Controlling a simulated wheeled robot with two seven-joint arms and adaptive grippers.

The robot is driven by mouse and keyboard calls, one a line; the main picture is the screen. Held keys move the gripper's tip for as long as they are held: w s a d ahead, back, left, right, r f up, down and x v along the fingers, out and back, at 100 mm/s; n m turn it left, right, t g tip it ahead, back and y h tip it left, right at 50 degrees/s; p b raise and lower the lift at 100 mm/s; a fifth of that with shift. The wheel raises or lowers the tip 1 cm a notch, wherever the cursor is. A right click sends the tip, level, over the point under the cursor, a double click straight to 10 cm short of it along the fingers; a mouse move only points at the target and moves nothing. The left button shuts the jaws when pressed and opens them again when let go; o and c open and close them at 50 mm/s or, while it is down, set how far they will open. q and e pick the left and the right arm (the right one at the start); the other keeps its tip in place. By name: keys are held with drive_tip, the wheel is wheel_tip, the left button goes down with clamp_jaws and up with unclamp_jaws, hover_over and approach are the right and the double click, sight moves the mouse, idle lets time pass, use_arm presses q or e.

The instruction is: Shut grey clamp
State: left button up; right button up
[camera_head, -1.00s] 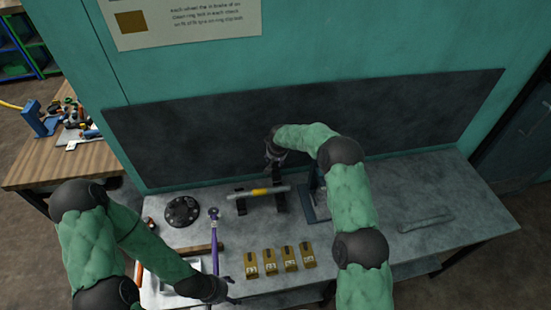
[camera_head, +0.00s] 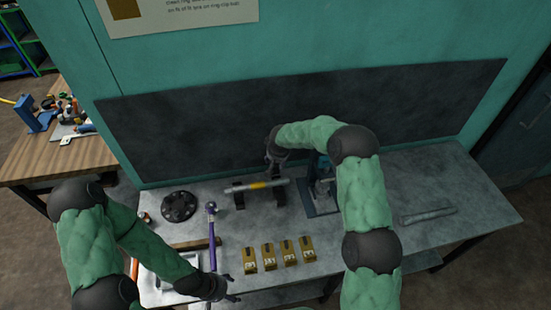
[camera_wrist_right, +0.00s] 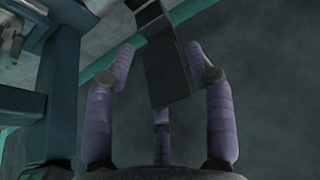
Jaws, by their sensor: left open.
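A grey metal piece (camera_head: 324,187), which looks like the clamp, sits at the teal stand right of the bar, partly hidden by my right arm. Whether it is open or shut is too small to tell. My right gripper (camera_head: 271,158) is left of it, above the bar's right end. In the right wrist view its purple fingers (camera_wrist_right: 162,80) are spread on both sides of a dark grey flat bar (camera_wrist_right: 160,50); contact is unclear. The teal frame (camera_wrist_right: 62,90) stands left of the fingers. My left gripper (camera_head: 232,288) is open and empty near the front edge.
A silver bar with a yellow band (camera_head: 258,185) lies across black supports. Several brass blocks (camera_head: 268,257) stand in front. A black disc (camera_head: 179,206) and purple-handled tool (camera_head: 212,237) lie left. A grey rod (camera_head: 427,215) lies right. A dark backboard (camera_head: 220,130) rises behind.

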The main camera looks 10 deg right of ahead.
drive_tip(key=shift+s+a+f+b, duration=0.1)
drive_tip(key=shift+s+f+b, duration=0.1)
drive_tip(key=shift+s+b, duration=0.65)
drive_tip(key=shift+s+f+b, duration=0.15)
drive_tip(key=shift+s+b, duration=0.55)
drive_tip(key=shift+s, duration=0.2)
drive_tip(key=o, duration=0.6)
drive_tip(key=shift+r, duration=0.1)
